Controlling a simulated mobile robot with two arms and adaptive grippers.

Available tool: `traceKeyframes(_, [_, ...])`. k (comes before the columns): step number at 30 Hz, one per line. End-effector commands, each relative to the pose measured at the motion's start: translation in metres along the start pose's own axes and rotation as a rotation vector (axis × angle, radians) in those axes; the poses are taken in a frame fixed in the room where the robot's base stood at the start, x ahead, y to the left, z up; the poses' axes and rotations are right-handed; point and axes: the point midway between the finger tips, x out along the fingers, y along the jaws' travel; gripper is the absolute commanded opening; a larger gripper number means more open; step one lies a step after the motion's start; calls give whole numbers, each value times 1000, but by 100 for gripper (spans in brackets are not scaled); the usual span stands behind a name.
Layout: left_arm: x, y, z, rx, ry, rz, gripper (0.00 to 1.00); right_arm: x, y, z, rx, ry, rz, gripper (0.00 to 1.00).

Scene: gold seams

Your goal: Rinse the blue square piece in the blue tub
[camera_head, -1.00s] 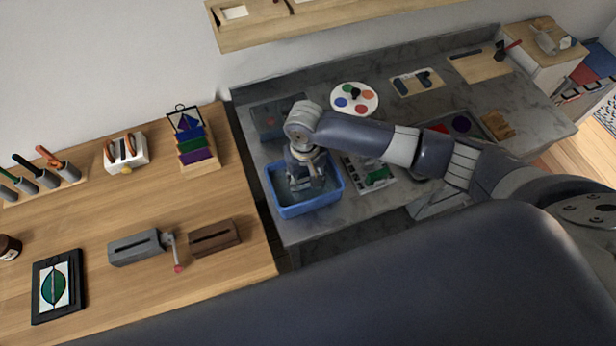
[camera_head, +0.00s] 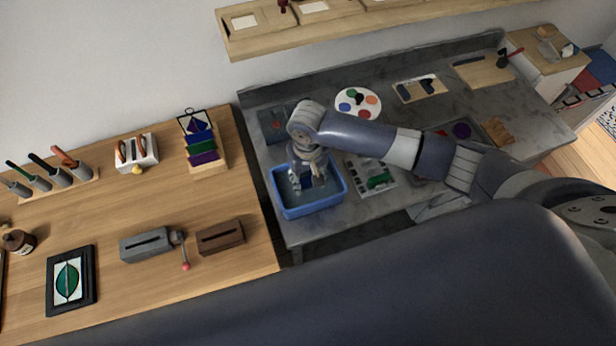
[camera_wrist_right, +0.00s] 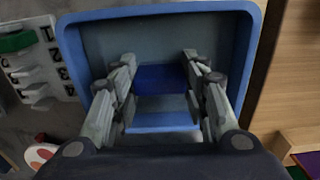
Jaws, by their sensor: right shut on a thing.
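The blue tub (camera_head: 342,200) stands on the grey stone counter. Its rim and grey inside also show in the wrist view (camera_wrist_right: 246,60). My right gripper (camera_head: 308,181) points down into the tub. In the wrist view, its fingers (camera_wrist_right: 160,76) are shut on the blue square piece (camera_wrist_right: 160,78), which sits between the fingertips inside the tub's outline. In the head view only a small dark blue patch of it shows beside the fingers. I cannot tell how deep it sits. My left gripper is not in view.
A round palette (camera_head: 358,103) and a sheet with a green piece (camera_head: 378,181) lie near the tub on the counter. A dark flat tray (camera_head: 272,125) is behind it. The wooden table at left holds a rack of coloured pieces (camera_head: 203,150) and a grey box (camera_head: 146,245).

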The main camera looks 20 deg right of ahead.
Motion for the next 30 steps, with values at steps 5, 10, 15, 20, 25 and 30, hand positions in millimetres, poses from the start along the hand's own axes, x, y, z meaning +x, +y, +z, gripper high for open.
traceKeyframes(5, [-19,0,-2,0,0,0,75,-17,0,0,0,0,-1,15])
traceKeyframes(10, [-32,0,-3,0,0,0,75,-29,0,0,1,0,-1,15])
traceKeyframes(15, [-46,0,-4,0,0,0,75,-41,0,0,0,0,-1,15])
traceKeyframes(20, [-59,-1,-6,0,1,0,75,-53,0,0,0,-1,0,15])
traceKeyframes(25, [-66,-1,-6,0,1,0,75,-63,0,0,0,1,0,15])
traceKeyframes(30, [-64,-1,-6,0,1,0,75,-76,0,-1,0,1,-3,15])
